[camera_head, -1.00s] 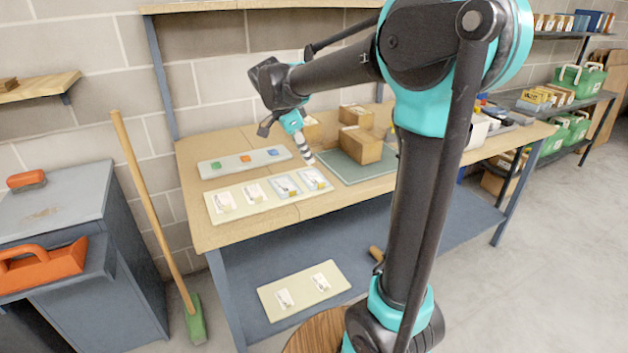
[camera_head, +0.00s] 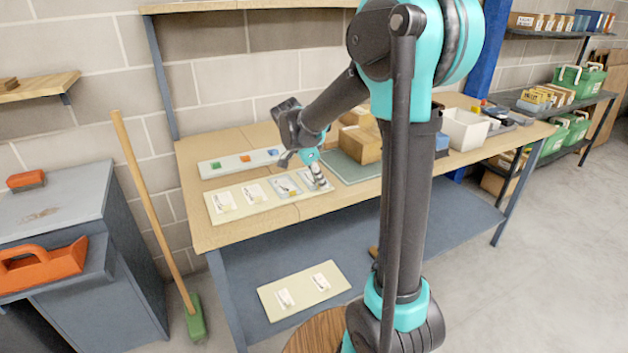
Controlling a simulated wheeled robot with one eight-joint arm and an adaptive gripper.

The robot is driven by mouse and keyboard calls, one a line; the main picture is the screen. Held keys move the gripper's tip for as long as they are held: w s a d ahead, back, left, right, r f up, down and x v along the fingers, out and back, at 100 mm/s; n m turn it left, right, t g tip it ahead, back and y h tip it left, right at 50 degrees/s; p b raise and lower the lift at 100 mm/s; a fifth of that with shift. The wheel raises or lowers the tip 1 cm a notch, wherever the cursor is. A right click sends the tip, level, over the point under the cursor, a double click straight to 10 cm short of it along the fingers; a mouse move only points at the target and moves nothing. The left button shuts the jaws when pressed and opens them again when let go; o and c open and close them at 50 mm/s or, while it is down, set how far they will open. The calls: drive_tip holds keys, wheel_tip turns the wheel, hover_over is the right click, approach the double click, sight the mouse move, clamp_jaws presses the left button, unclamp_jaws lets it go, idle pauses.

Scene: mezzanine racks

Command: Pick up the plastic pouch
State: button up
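A cream board (camera_head: 240,212) on the wooden bench top carries a row of small flat packets. The two at its right end look greyish and clear like plastic pouches: one pouch (camera_head: 281,190) is left of my gripper, and the rightmost pouch (camera_head: 308,184) is partly hidden by it. Two whiter packets (camera_head: 224,201) (camera_head: 254,194) lie to the left. My gripper (camera_head: 319,183) points down at the rightmost pouch, low over it or touching it; I cannot tell which. Its fingers are too small to show whether they are open or shut.
Behind the board lies a grey strip (camera_head: 222,165) with coloured pieces. A cardboard box (camera_head: 360,145) stands on a green mat (camera_head: 350,173) to the right. A white bin (camera_head: 465,128) is farther right. Another board with packets (camera_head: 304,291) lies on the lower shelf.

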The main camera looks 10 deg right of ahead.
clamp_jaws()
drive_tip(key=shift+r, duration=0.15)
